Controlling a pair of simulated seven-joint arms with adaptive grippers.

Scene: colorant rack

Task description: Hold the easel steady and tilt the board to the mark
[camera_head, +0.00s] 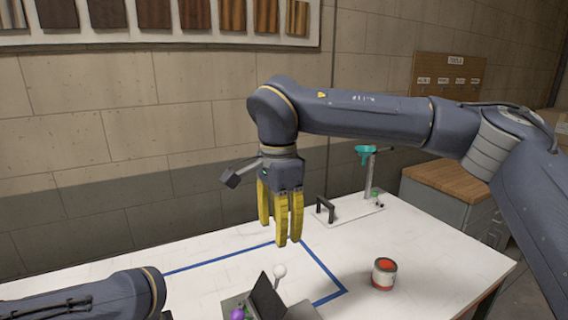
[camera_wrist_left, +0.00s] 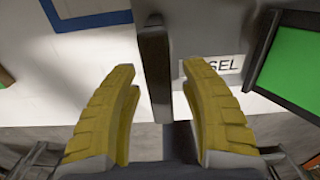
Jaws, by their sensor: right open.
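The easel shows at the bottom edge of the head view, with a dark board (camera_head: 266,297) tilted above a grey base, a purple knob (camera_head: 238,314) and a white ball on a stalk (camera_head: 280,271). In the left wrist view a green panel in a dark frame (camera_wrist_left: 295,62) and a label ending in "SEL" (camera_wrist_left: 222,66) show at the right. My left gripper (camera_wrist_left: 157,70) is open, its yellow fingers on either side of a dark grey bar (camera_wrist_left: 155,45); contact is unclear. My right gripper (camera_head: 281,234) is open and empty, pointing down above and behind the easel. No mark is distinguishable.
Blue tape (camera_head: 325,264) outlines an area on the white table (camera_head: 430,250). A stand with a teal funnel (camera_head: 365,153) and a black handle (camera_head: 324,208) are at the back.

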